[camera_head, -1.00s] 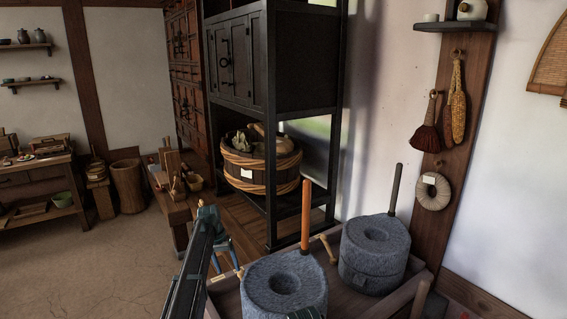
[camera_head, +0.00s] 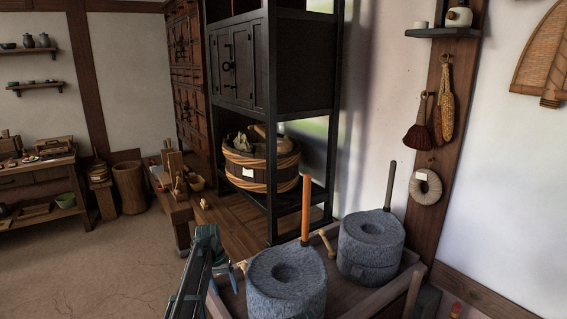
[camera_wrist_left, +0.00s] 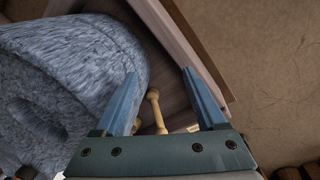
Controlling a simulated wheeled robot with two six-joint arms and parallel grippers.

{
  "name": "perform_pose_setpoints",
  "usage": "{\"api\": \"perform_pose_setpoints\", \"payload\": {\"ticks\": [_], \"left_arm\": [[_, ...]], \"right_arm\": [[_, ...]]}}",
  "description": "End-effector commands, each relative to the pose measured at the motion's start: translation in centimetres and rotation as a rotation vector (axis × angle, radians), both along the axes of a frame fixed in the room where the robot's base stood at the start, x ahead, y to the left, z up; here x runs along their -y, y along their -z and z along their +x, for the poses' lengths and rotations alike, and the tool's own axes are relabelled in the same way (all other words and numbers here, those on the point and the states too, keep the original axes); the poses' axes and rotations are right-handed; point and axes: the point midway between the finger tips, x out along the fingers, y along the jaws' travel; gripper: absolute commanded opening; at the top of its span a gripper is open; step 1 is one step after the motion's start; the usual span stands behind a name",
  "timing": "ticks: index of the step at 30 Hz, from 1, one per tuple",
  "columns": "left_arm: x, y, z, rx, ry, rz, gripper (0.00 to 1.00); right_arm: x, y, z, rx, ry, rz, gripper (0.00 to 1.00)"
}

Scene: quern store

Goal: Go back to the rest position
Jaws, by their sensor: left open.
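My left gripper (camera_head: 236,276) hangs at the left edge of the wooden tray (camera_head: 403,284), beside the nearer grey stone quern (camera_head: 287,284). In the left wrist view its blue fingers (camera_wrist_left: 162,85) are spread apart with nothing gripped. A pale wooden peg (camera_wrist_left: 156,111) shows beyond the gap, with the speckled stone (camera_wrist_left: 75,60) to its left. Its exact distance from the fingers is unclear. The farther quern (camera_head: 371,246) stands behind to the right. My right gripper is not in view.
An orange upright handle (camera_head: 306,210) and a dark one (camera_head: 390,186) stand by the querns. A black shelf (camera_head: 270,170) holding a rope-bound tub (camera_head: 262,180) rises behind. A low bench (camera_head: 172,198) stands left of it. The floor (camera_head: 110,265) at left is clear.

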Motion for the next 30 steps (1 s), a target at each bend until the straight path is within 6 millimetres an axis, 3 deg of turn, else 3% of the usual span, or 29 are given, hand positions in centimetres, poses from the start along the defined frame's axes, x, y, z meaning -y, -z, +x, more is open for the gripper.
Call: {"api": "perform_pose_setpoints", "payload": {"ticks": [1, 5, 15, 21, 24, 30], "left_arm": [[0.4, 0.0, -2.4, 0.002, 0.0, 0.008, 0.73], [1.1, 0.1, -6.9, 0.011, -0.002, 0.032, 0.73], [2.5, 0.2, -21.4, 0.041, -0.008, 0.108, 0.73], [2.7, 0.2, -28.7, 0.06, -0.011, 0.147, 0.73], [3.8, -2.3, -28.1, 0.052, 0.018, 0.156, 0.73], [6.2, -6.3, -29.0, 0.034, 0.086, 0.174, 0.73]], "right_arm": [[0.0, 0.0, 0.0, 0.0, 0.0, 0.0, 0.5], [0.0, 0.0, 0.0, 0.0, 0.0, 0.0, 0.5], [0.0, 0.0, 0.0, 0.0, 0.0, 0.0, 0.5], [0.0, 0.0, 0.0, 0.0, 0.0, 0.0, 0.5], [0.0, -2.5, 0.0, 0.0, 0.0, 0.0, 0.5], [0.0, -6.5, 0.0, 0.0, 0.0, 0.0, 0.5]]}}
